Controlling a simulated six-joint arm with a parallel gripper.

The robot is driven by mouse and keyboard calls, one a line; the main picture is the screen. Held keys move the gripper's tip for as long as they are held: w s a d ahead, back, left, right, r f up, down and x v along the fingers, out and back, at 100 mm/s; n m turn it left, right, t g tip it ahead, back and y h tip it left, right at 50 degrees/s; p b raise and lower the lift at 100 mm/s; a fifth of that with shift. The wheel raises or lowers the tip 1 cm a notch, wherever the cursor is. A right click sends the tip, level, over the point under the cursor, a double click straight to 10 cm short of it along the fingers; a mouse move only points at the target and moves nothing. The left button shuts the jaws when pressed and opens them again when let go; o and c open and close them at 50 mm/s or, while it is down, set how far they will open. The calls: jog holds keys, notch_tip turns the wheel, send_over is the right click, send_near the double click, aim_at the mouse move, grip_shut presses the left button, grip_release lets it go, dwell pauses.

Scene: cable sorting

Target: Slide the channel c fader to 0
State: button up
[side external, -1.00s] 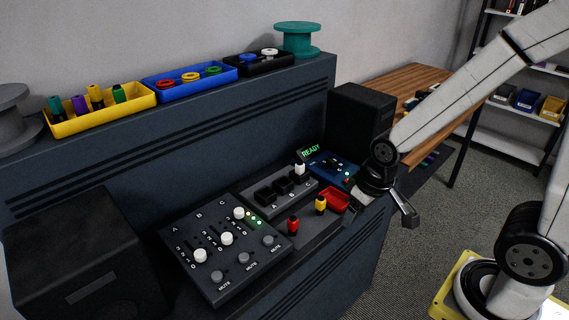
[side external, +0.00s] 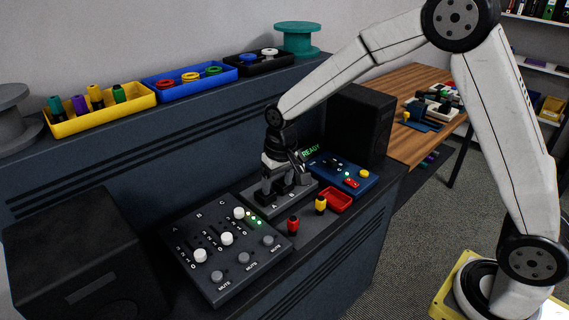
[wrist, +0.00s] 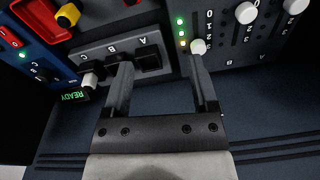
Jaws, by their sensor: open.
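The dark mixer panel (side external: 214,276) has three white fader caps in slots A, B and C. The channel C fader cap (side external: 239,213) sits near the back end of its slot, away from the mute buttons. In the wrist view the C cap (wrist: 198,46) shows just past the tip of the right finger; whether they touch cannot be told. My gripper (side external: 279,190) is open and empty, pointing down over the grey switch box beside the mixer. In the wrist view my gripper (wrist: 160,66) has its fingers wide apart, with the gap over the box's edge.
The grey switch box (side external: 254,204) with black switches lies under my gripper. Small green lights (side external: 253,217) sit beside the C slot. A red connector (side external: 293,225), a yellow one (side external: 320,205) and a red tray (side external: 337,200) stand in front. A black speaker (side external: 90,255) is at left.

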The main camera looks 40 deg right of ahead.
jog(key=m+g, duration=0.1)
send_over(239, 210)
notch_tip(239, 210, down, 4)
jog(key=shift+r, duration=0.25)
jog(key=shift+f, duration=0.1)
jog(key=shift+f, duration=3.8)
grip_shut()
